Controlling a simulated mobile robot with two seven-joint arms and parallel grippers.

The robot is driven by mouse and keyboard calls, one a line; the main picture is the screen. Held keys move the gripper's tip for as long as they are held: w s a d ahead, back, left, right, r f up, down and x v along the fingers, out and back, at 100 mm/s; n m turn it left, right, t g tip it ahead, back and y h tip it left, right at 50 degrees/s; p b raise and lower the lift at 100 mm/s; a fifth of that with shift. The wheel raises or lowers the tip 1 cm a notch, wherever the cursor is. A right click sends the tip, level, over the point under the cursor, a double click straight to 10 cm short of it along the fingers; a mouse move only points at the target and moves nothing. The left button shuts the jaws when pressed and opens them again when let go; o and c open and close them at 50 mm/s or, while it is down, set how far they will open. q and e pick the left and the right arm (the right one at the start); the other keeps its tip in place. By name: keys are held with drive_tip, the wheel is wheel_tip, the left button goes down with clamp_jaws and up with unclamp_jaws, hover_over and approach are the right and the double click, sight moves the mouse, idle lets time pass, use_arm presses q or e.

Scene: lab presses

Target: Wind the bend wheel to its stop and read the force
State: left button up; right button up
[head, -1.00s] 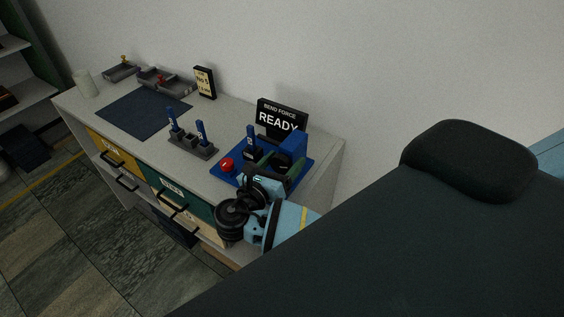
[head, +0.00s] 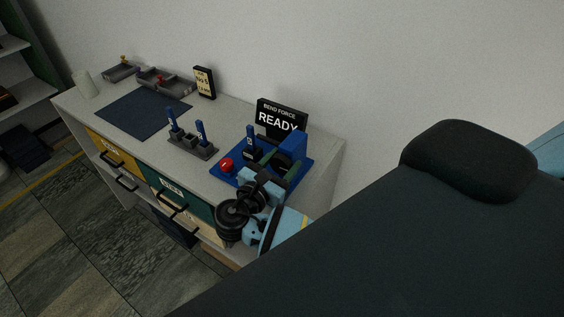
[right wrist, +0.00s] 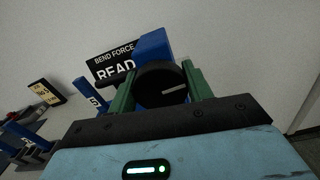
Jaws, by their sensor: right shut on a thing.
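The bend wheel (right wrist: 158,90) is a black round knob with a white mark, seen close in the right wrist view; the mark lies nearly level, slanting slightly up to the right. My right gripper (right wrist: 161,88) is shut on the wheel, one green finger on each side. In the head view the gripper (head: 281,164) is at the front of the blue press (head: 294,143), partly hiding the wheel. The black display (head: 281,118) behind reads "BEND FORCE READY"; in the right wrist view its last letter is covered. My left gripper is not in view.
A red button (head: 227,165) sits on the press's blue base, left of my gripper. A grey rack (head: 192,147) with blue-handled pieces, a dark mat (head: 144,109), a sign (head: 204,82) and grey trays (head: 165,80) stand further left. Drawers with handles are below the bench top.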

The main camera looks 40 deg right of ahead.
drive_tip(key=o, duration=1)
drive_tip(key=shift+v, duration=3.95)
